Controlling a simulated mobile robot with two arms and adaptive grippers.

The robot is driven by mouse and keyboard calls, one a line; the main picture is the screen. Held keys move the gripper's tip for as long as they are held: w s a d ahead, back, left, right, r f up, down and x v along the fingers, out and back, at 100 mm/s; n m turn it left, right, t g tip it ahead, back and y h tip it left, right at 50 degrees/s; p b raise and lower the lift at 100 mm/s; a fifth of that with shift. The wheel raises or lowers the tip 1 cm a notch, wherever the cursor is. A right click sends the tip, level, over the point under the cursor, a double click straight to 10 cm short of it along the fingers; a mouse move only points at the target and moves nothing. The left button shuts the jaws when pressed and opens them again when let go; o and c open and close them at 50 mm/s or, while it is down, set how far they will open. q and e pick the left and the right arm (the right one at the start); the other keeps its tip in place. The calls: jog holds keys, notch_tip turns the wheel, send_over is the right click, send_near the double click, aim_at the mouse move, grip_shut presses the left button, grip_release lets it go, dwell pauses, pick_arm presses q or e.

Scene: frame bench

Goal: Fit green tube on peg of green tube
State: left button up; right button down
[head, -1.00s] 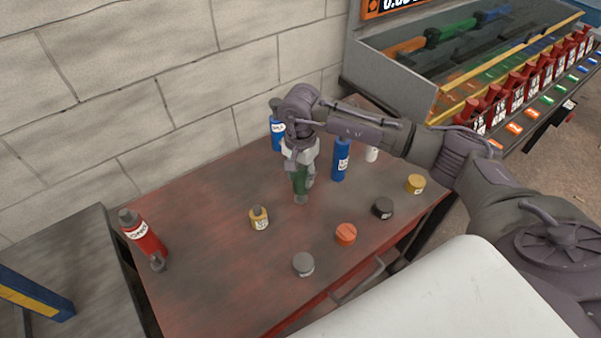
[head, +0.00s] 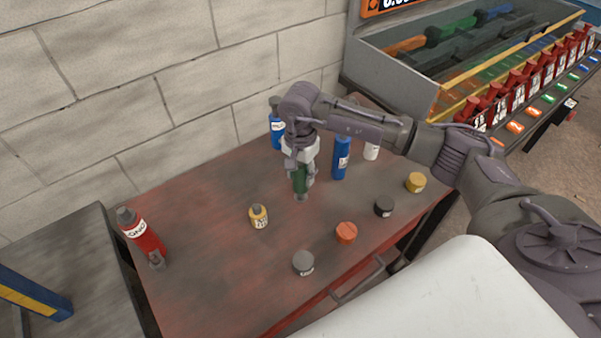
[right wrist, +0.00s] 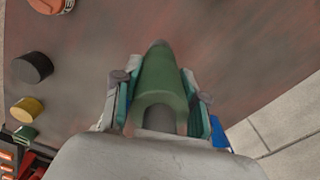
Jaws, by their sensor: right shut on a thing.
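The green tube (head: 300,182) is in my right gripper (head: 300,177), which is shut on it above the middle of the table. The tube points down, and its grey tip seems close to the tabletop; I cannot tell if it touches. In the right wrist view the green tube (right wrist: 163,84) sits between the two fingers (right wrist: 158,95), with a grey round part at its near end. At the back right, a grey case (head: 390,75) holds long orange, green and blue pieces. A green piece (head: 452,32) lies in it; I cannot make out a peg. My left gripper is out of view.
Red bottles (head: 500,95) line the case's front. A block wall is behind.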

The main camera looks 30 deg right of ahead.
aim_at(301, 183)
jog(key=shift+b, duration=0.5)
dwell(1.0)
jog(key=shift+f+b, duration=1.9)
jog(key=shift+f, duration=0.05)
jog(key=c, duration=0.6)
grip_release()
jog(key=shift+o, duration=0.2)
notch_tip(301, 183, up, 12)
jog(key=shift+r, duration=0.1)
